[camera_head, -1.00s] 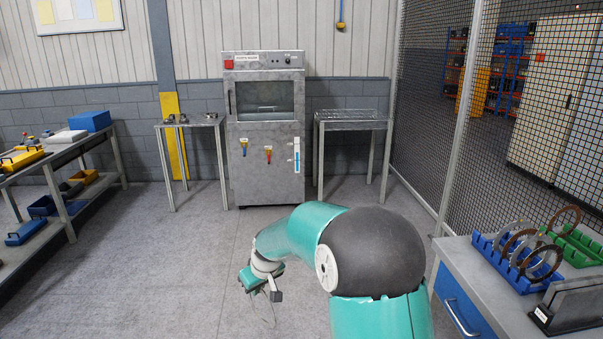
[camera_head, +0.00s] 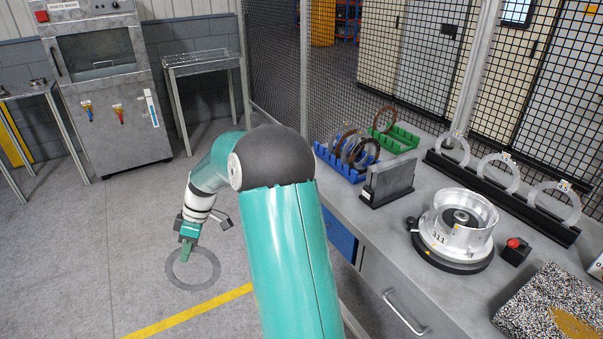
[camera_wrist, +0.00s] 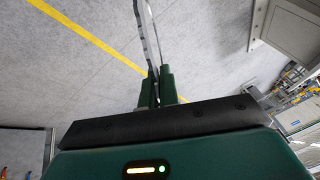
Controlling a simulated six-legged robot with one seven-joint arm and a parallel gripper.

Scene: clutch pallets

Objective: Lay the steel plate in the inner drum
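My gripper (camera_head: 187,254) hangs low on the left side of the head view, over the open floor. It is shut on a thin grey steel plate (camera_head: 207,283), a flat ring gripped at its upper rim. In the wrist view the plate (camera_wrist: 148,32) shows nearly edge-on, rising from between my gripper's green fingers (camera_wrist: 159,88). The inner drum (camera_head: 474,240) is a silvery, open-topped cup with a central hub, on a dark round base on the bench at right. The plate is well apart from the drum, to its left and lower.
The grey bench (camera_head: 395,240) carries a blue rack (camera_head: 325,160) and green rack (camera_head: 408,140) of rings, an upright grey block (camera_head: 388,184), a black stand (camera_head: 545,222) with clear rings, a red button (camera_head: 514,243) and a speckled block (camera_head: 545,300).

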